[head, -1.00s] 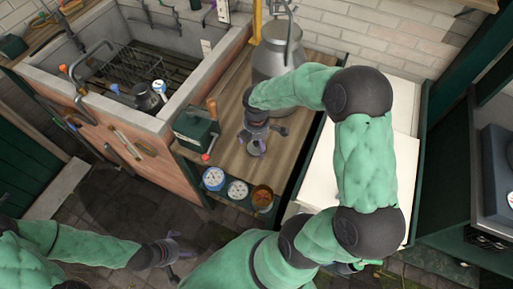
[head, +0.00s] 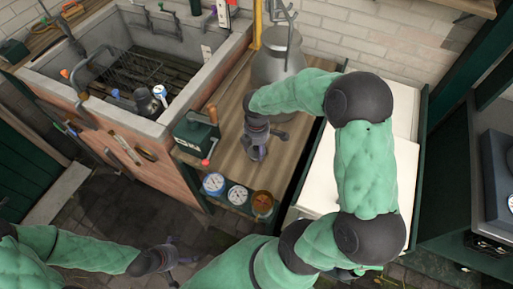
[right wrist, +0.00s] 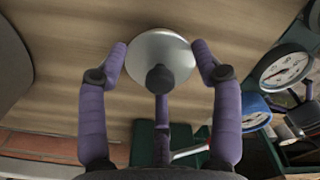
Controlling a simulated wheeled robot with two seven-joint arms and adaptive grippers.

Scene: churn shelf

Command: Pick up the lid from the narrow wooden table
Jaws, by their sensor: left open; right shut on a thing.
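The lid (right wrist: 150,45) is a round silver-grey disc seen from above in the right wrist view, lying over the table boards. My right gripper (head: 257,152) points down at the narrow wooden table (head: 232,157). In the right wrist view its purple fingers (right wrist: 162,66) sit around the lid and are shut on it. In the head view the gripper mostly hides the lid, and I cannot tell whether it is clear of the wood. My left gripper (head: 176,257) is open and empty, low over the paving, away from the table.
A metal churn (head: 279,62) stands at the table's back. A green box with a crank (head: 196,132) is at its left edge. Dials (head: 214,183) and a copper-coloured round piece (head: 262,202) line the front. A stone sink (head: 150,120) is left; a white surface (head: 322,175) is right.

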